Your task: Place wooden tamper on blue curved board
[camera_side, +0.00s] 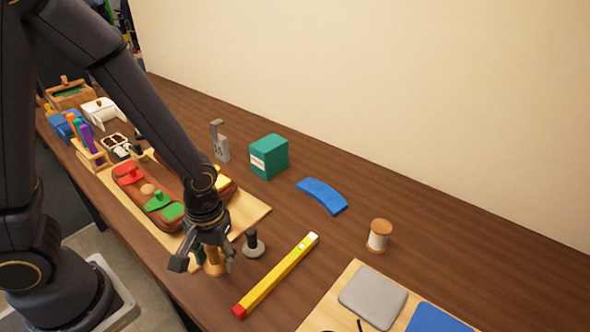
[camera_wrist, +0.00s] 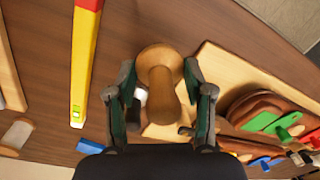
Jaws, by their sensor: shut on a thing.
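The wooden tamper (camera_side: 213,264) is under my gripper (camera_side: 208,258) in the side view, partly hidden by the fingers. In the wrist view the tamper (camera_wrist: 160,68), with a round light-brown end, lies between the two fingers of my gripper (camera_wrist: 164,92), which is shut on it. I cannot tell whether it is clear of the table. The blue curved board (camera_side: 322,195) lies on the table toward the wall, right of and beyond my gripper, with nothing on it.
A dark-handled grey tamper (camera_side: 253,245) stands close beside my gripper. A yellow level with a red end (camera_side: 277,274) lies to its right. A thread spool (camera_side: 379,235) and a teal box (camera_side: 269,156) stand near the blue board. A wooden tray with coloured tools (camera_side: 150,195) is left.

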